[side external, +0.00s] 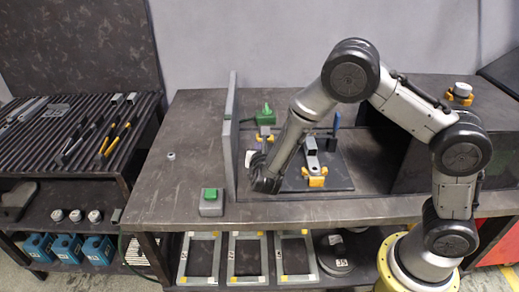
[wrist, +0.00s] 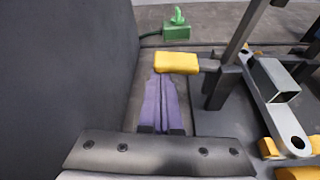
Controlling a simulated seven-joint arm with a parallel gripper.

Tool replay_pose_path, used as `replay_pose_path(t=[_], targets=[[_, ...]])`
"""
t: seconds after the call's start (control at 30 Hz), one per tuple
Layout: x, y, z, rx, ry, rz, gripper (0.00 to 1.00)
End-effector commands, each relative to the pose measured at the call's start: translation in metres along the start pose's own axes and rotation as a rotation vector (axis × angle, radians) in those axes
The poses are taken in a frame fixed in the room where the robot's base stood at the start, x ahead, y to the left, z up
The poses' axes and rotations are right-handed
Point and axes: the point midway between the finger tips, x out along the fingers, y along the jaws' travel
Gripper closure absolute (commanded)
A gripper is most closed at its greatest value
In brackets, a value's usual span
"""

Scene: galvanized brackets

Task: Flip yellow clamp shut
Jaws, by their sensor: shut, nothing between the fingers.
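In the wrist view, a yellow block-shaped clamp handle (wrist: 177,62) lies at upper centre, attached to dark metal beside a dark post. My gripper (wrist: 165,78) reaches up from the bottom edge; its two purple-looking fingers are together and empty. The fingertips are just below the yellow handle in the picture; I cannot tell if they touch it. In the side view, my gripper's dark end (side external: 265,180) is low beside the grey upright panel, its fingers hard to make out. A yellow part (side external: 265,137) shows behind it, near the green box.
A grey metal bracket (wrist: 272,92) sits on the fixture to the right, with more yellow clamp parts (side external: 316,181). A dark upright panel (wrist: 62,75) stands close on the left. A green box (side external: 265,115) is behind; a green button box (side external: 211,200) is on the bench.

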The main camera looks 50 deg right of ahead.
Motion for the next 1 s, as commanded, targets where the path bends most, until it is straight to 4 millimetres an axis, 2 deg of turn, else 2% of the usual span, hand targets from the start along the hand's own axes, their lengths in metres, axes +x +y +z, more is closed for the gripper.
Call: replay_pose_path(t=[0.43,0.83,1.0], targets=[[-0.011,0.0,0.032,0.396,-0.001,0.139,1.0],[-0.02,-0.012,0.057,0.754,-0.002,0.264,1.0],[-0.023,-0.019,0.067,0.767,-0.001,0.268,1.0]])
